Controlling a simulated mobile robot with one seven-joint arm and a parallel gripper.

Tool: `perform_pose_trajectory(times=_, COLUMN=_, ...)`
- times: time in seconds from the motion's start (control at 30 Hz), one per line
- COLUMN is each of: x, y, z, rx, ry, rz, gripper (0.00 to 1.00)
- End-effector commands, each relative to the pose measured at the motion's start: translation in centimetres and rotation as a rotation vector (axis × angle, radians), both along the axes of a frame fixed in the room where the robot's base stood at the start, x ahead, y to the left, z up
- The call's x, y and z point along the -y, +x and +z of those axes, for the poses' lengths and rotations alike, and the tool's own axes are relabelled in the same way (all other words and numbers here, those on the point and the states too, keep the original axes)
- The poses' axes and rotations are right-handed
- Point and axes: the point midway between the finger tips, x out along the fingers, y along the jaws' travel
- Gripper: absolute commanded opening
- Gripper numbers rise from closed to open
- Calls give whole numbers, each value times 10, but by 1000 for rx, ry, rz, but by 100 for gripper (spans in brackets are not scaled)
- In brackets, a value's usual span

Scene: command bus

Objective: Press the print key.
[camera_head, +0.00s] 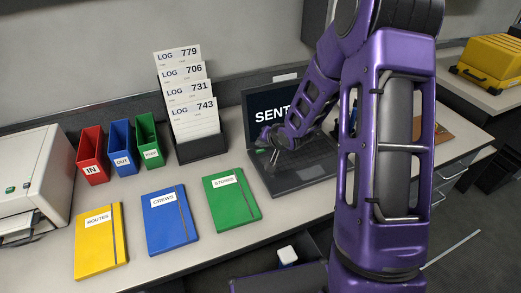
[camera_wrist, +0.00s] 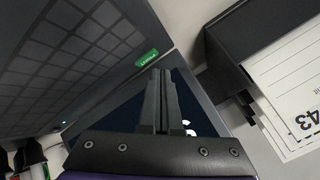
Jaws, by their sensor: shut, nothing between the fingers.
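A white printer-like machine (camera_head: 32,150) stands at the far left of the desk. A small green button (camera_head: 10,190) shows on its front; no lettering on it is readable. My gripper (camera_head: 274,163) is shut and empty, over the keyboard of an open dark laptop (camera_head: 290,176), far to the right of the machine. The laptop screen (camera_head: 268,115) reads "SENT", partly hidden by my arm. In the wrist view, the shut fingers (camera_wrist: 160,72) are close to a green key (camera_wrist: 148,57) on the laptop. Its lettering is too small to read, and contact cannot be told.
Red (camera_head: 91,160), blue (camera_head: 122,150) and green (camera_head: 149,142) bins stand beside the machine. A dark rack of log cards (camera_head: 196,123) stands left of the laptop. Yellow (camera_head: 100,245), blue (camera_head: 171,225) and green (camera_head: 231,200) notebooks lie along the front. A yellow case (camera_head: 495,62) sits at the right.

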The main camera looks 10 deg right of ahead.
Motion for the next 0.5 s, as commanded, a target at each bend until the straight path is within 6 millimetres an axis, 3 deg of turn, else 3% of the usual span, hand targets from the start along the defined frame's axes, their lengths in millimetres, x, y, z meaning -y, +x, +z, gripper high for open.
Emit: perform_pose_trajectory(times=0.5, x=0, y=0, z=50, rx=0, ry=0, rz=0, gripper=0)
